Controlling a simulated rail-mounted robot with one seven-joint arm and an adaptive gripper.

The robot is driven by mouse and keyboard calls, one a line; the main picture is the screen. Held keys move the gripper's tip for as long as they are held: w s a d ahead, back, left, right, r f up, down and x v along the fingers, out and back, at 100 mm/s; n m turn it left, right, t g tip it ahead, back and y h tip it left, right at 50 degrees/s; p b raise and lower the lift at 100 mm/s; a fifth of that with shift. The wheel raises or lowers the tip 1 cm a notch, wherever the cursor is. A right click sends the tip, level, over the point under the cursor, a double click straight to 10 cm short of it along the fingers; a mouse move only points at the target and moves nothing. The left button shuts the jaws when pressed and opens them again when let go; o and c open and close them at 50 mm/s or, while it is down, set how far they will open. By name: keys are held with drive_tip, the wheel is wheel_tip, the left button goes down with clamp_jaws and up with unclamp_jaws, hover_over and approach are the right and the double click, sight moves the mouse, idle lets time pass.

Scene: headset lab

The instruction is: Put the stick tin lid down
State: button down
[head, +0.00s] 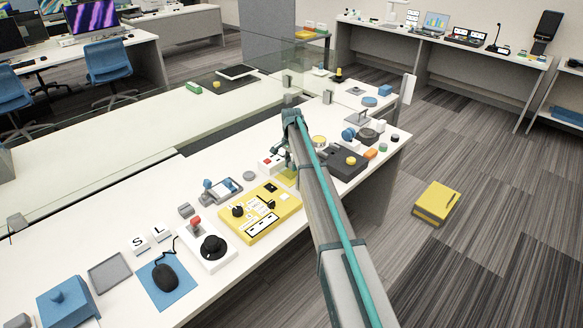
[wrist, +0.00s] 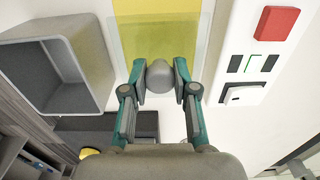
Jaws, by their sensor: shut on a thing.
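My gripper (wrist: 160,82) is shut on a round grey knob, which I take to be the handle of the stick tin lid (wrist: 159,75). A yellow panel (wrist: 155,30) lies behind the knob in the wrist view; I cannot tell whether it is joined to the knob or how high it is above the table. In the head view my gripper (head: 286,164) is low over the white table, with a yellow patch (head: 288,176) just under it. My arm hides much of this spot.
An open grey box (wrist: 70,68) is left of my gripper in the wrist view. A white device with a red button (wrist: 277,22) is to the right. In the head view a yellow control panel (head: 260,211) and a dark box (head: 335,165) stand nearby on the white table (head: 110,211).

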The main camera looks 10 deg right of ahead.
drive_tip(key=shift+f, duration=1.05)
drive_tip(key=shift+f, duration=0.15)
drive_tip(key=c, duration=0.9)
unclamp_jaws()
wheel_tip(320, 180, up, 12)
drive_tip(key=shift+s+r+b, duration=0.1)
drive_tip(key=shift+r+b, duration=0.1)
drive_tip(key=shift+b, duration=1)
